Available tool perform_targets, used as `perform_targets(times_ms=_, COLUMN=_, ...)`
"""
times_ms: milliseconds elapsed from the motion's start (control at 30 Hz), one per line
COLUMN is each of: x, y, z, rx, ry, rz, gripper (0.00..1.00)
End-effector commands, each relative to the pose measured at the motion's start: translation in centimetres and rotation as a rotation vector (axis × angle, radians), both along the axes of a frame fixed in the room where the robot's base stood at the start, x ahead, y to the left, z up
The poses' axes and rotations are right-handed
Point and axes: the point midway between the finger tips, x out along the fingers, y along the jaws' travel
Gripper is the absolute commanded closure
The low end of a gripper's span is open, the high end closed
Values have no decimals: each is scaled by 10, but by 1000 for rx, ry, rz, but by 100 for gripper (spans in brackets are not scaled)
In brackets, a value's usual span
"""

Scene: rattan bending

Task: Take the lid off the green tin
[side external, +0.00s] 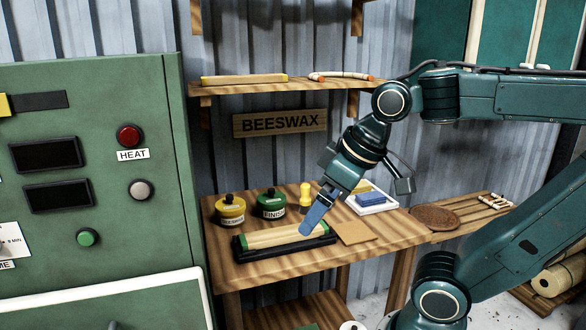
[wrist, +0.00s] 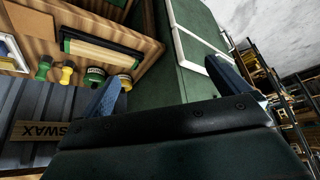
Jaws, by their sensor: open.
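The green tin (side external: 271,208) stands upright on the wooden workbench, with its lid (side external: 270,195) and dark knob on top. Its label is only partly readable. It also shows in the wrist view (wrist: 95,76), partly behind a finger. My gripper (side external: 309,226) is to the right of the tin in the side view, above the bench and apart from the tin. In the wrist view its two blue fingers (wrist: 164,72) are spread wide with nothing between them.
A yellow tin (side external: 230,210) stands left of the green one. A yellow knobbed piece (side external: 306,196) stands to its right.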

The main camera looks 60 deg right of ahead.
Motion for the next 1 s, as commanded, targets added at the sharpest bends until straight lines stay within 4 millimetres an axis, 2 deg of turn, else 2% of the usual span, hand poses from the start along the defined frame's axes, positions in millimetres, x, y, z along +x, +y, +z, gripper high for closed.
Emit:
perform_targets(times_ms=267, x=59, y=-21, z=24, rx=-10, ry=28, rz=14, gripper=0)
perform_targets(times_ms=467, x=105, y=-46, z=35, rx=-15, ry=44, rz=32, gripper=0)
perform_targets(times_ms=767, x=168, y=-99, z=35, rx=-16, ry=66, rz=56, gripper=0)
perform_targets(times_ms=1000, x=211, y=-153, z=23, rx=-15, ry=77, rz=77, gripper=0)
